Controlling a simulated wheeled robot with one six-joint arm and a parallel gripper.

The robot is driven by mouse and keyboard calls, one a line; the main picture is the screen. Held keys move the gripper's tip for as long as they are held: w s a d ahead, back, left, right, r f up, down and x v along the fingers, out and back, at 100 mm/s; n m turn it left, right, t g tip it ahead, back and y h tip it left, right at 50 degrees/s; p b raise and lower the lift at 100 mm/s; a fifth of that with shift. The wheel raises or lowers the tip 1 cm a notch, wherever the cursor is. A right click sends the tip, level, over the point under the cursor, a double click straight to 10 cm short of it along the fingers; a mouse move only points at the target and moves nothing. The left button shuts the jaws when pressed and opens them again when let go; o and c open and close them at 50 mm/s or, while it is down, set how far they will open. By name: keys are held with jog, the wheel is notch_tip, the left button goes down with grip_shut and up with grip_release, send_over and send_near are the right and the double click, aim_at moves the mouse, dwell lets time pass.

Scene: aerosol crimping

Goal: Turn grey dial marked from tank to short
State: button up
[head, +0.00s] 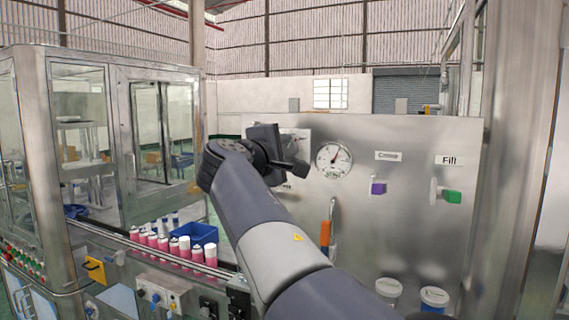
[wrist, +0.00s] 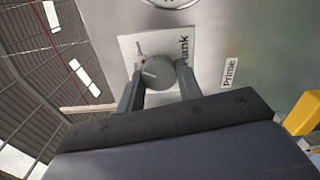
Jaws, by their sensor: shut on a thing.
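The grey dial (wrist: 168,76) sits on a white plate (wrist: 128,46) on the steel panel in the wrist view. A pale line shows on its face, toward the left. The word "Tank" reads sideways at the plate's right; a smaller word, too small to read surely, is at the left near a red mark. My gripper (wrist: 161,84) is shut on the dial, one finger on each side. In the head view my gripper (head: 287,165) is against the panel and hides the dial; only part of the plate (head: 299,133) shows.
Right of the dial on the panel are a round gauge (head: 333,159), a purple knob (head: 377,187) and a green handle (head: 449,195) under "Fill". An orange handle (head: 326,233) is below. Pink cans (head: 180,248) and a blue bin (head: 197,234) stand left of my arm.

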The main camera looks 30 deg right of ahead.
jog(key=shift+f+m+b, duration=0.1)
jog(key=shift+m+b, duration=1)
jog(key=shift+m, duration=0.5)
jog(key=o, duration=1)
jog(key=shift+c, duration=0.2)
jog(key=b+v, duration=0.3)
jog(key=v, duration=0.8)
jog(key=shift+d, duration=0.1)
